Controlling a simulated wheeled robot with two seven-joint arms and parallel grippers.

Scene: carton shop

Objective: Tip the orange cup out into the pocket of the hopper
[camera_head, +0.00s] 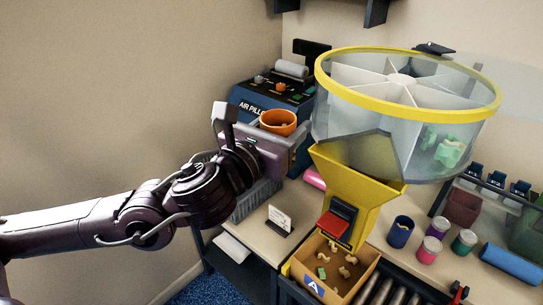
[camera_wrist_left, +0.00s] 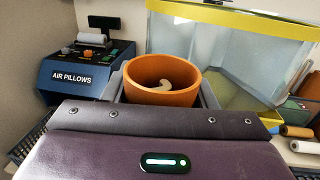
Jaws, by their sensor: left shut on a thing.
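The orange cup (camera_head: 278,122) is upright, held between the fingers of my left gripper (camera_head: 284,135), left of the hopper. In the left wrist view the cup (camera_wrist_left: 163,80) stands between the two fingers, with a pale curved piece (camera_wrist_left: 163,87) inside. The hopper (camera_head: 404,97) is a clear round drum with a yellow rim and white dividers forming pockets. One pocket at its right holds green pieces (camera_head: 449,152); the near-left pockets look empty. The hopper's yellow rim also shows in the left wrist view (camera_wrist_left: 235,20), just beyond the cup. My right gripper is not seen.
A blue air pillow machine (camera_head: 262,97) stands behind the cup. Below the hopper, a yellow chute (camera_head: 350,190) leads to an open carton (camera_head: 332,262) with several pieces inside. A small card (camera_head: 279,219), jars (camera_head: 428,249) and a blue roll (camera_head: 511,264) are on the bench.

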